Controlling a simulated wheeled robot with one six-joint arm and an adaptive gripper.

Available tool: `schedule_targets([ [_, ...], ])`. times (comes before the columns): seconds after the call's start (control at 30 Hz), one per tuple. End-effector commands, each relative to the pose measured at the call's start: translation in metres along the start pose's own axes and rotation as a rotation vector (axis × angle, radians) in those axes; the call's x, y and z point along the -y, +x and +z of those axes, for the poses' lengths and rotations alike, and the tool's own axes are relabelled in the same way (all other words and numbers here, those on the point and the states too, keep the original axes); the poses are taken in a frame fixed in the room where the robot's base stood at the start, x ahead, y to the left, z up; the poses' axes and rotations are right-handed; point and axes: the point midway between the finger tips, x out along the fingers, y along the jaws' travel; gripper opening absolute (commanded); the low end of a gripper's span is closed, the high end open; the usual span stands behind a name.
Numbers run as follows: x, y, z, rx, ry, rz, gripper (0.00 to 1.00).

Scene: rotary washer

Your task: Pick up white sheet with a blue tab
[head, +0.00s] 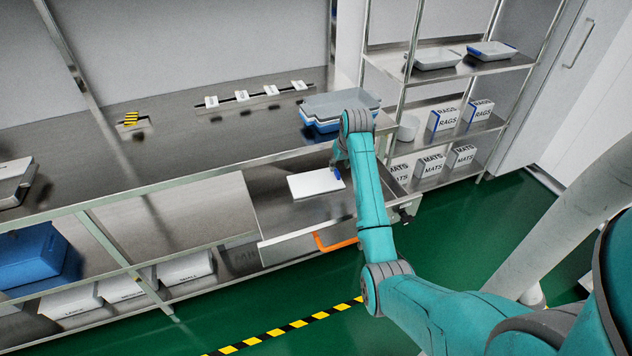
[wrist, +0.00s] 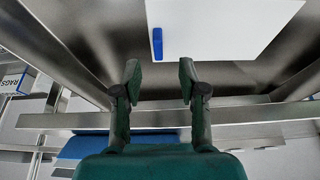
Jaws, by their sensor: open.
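The white sheet (head: 312,185) lies flat inside an open metal drawer (head: 275,222) under the steel bench. Its blue tab (head: 337,174) is on the right edge in the head view. In the wrist view the sheet (wrist: 225,30) fills the upper right, and the blue tab (wrist: 157,43) shows at its left edge. My gripper (wrist: 159,76) is open and empty, with the tab in line with the gap between its fingers, just past the tips. In the head view my gripper (head: 340,160) is over the drawer's back right, partly hidden by my arm.
The drawer front has an orange handle (head: 336,242). Stacked grey and blue trays (head: 335,108) stand on the bench above. A shelf rack (head: 440,120) with boxes and trays is at right. Blue and white bins sit below the bench at left.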

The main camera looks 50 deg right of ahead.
Motion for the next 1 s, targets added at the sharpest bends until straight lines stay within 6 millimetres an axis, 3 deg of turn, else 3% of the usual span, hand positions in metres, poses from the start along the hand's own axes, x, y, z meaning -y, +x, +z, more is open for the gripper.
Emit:
schedule_targets([
  [0.43,-0.002,0.048,0.000,0.000,0.000,0.000,0.42],
  [0.77,-0.002,0.054,0.000,-0.002,0.000,0.000,0.42],
  [0.93,-0.002,0.054,0.000,-0.001,0.000,0.000,0.02],
  [1.0,-0.002,0.054,0.000,-0.001,0.000,0.000,0.00],
])
